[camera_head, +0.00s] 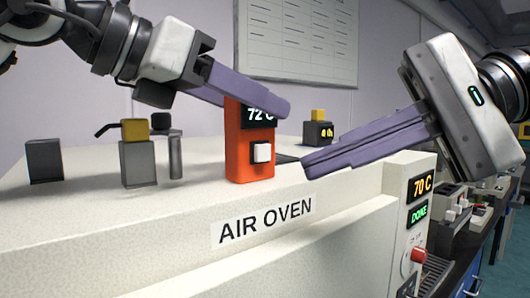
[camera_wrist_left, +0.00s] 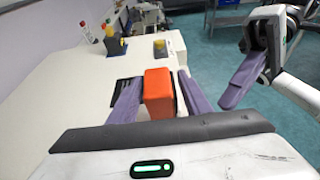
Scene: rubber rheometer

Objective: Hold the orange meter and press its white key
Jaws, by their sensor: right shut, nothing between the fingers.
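The orange meter (camera_head: 243,152) stands upright at the oven top's front edge, its dark display reading 72 C. Its white key (camera_head: 262,152) faces the front and is uncovered. My left gripper (camera_head: 262,103) reaches from the left across the meter's upper part, its purple fingers on either side. The left wrist view shows the orange meter (camera_wrist_left: 158,92) between those fingers, seemingly clamped. My right gripper (camera_head: 312,168) is shut and empty, its fingertips right of the key with a gap. It also shows in the left wrist view (camera_wrist_left: 232,100). Whether the meter's base touches the oven top is unclear.
The white air oven (camera_head: 140,225) has a panel reading 70 C and DONE, with a red knob (camera_head: 418,255). On its top stand a dark block (camera_head: 44,160), a grey yellow-topped block (camera_head: 137,160) and a small dark yellow-topped device (camera_head: 318,130). The front left top is clear.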

